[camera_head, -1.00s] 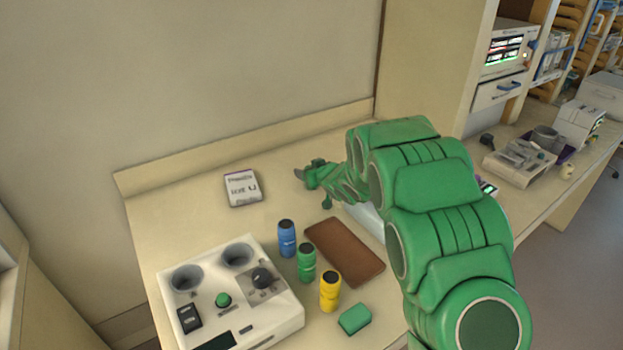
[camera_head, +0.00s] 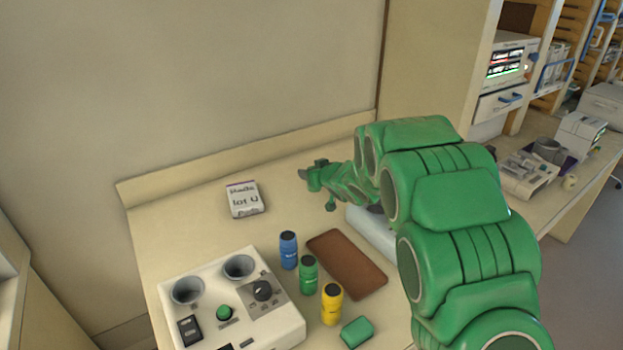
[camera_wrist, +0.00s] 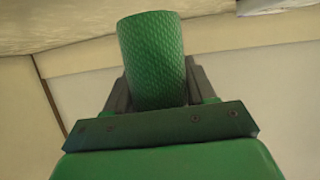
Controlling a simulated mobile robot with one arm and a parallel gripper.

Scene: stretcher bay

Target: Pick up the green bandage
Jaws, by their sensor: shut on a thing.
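The green bandage (camera_wrist: 152,50) is a roll with a woven, textured surface. It fills the middle of the wrist view, between the two dark fingers of my gripper (camera_wrist: 158,88). My gripper is shut on it, and the upper part of the roll sticks out past the fingers. In the head view my gripper (camera_head: 318,178) is small and held over the back of the tabletop. There the bandage cannot be told apart from my green arm.
On the table (camera_head: 180,215) are a white box (camera_head: 244,200), blue (camera_head: 288,250), green (camera_head: 308,274) and yellow (camera_head: 331,304) bottles, a brown pad (camera_head: 347,264), a green block (camera_head: 357,332) and a white device (camera_head: 275,318). The back left is clear.

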